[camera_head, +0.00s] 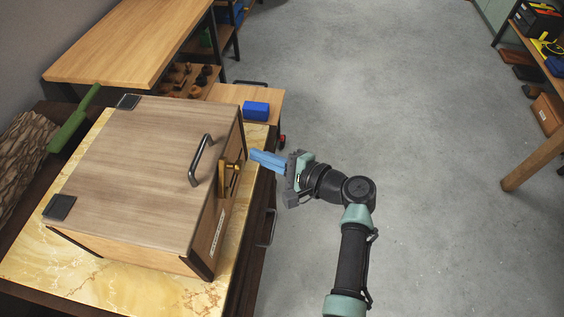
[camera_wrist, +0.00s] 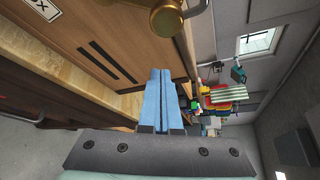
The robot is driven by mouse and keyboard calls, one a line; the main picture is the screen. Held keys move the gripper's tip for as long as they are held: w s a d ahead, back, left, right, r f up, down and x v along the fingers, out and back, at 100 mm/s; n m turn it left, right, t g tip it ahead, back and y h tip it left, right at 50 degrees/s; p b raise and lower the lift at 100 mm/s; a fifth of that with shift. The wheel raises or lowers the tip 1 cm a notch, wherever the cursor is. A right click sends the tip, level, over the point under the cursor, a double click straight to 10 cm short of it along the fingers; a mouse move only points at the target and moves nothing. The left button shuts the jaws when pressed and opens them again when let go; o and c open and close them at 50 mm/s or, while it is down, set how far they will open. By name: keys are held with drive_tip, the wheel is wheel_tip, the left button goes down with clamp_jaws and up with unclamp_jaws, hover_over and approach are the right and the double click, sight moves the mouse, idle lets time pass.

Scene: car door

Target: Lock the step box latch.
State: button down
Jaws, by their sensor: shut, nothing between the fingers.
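A wooden step box (camera_head: 140,170) with a flat lid sits on a yellow stone-topped bench, its lid lying down. A dark curved handle (camera_head: 200,160) is on the lid. A brass latch (camera_head: 231,176) is on the box's right side, at the lid edge. In the wrist view a round brass part of the latch (camera_wrist: 180,14) shows at the top, cut off by the frame edge. My gripper (camera_head: 254,157) has blue fingers and is shut and empty. Its fingertips are close to the box side, near the latch; in the wrist view the fingers (camera_wrist: 160,75) point just below the brass part.
The yellow bench top (camera_head: 25,262) carries the box. Shelves stand far right. The grey floor (camera_head: 420,110) right of the bench is clear.

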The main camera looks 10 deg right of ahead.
sight(243, 165)
drive_tip(key=s+r, duration=0.1)
drive_tip(key=s+a+r+p, duration=0.1)
drive_tip(key=s, duration=0.1)
drive_tip(key=shift+s+a, duration=0.1)
drive_tip(key=shift+a, duration=0.1)
drive_tip(key=shift+s+a+r+n+t+b, duration=0.1)
drive_tip(key=shift+s+r+n+t+b, duration=0.25)
drive_tip(key=shift+n+b, duration=0.25)
idle(0.5)
drive_tip(key=shift+f, duration=0.1)
drive_tip(key=n+b, duration=0.1)
drive_tip(key=s+n+t+b, duration=0.1)
drive_tip(key=b, duration=0.1)
drive_tip(key=n+y+b, duration=0.1)
drive_tip(key=b, duration=0.1)
drive_tip(key=shift+s+a+r+t, duration=0.25)
drive_tip(key=shift+s+a+r, duration=0.05)
drive_tip(key=n+b, duration=0.1)
drive_tip(key=s+b, duration=0.1)
drive_tip(key=b, duration=0.1)
drive_tip(key=shift+a+r+n+t+y+b, duration=0.15)
drive_tip(key=shift+r+n+t+y+b, duration=0.15)
drive_tip(key=shift+r+n+t+y, duration=0.1)
drive_tip(key=shift+s+r, duration=0.1)
drive_tip(key=shift+r+n, duration=0.1)
drive_tip(key=shift+n, duration=0.2)
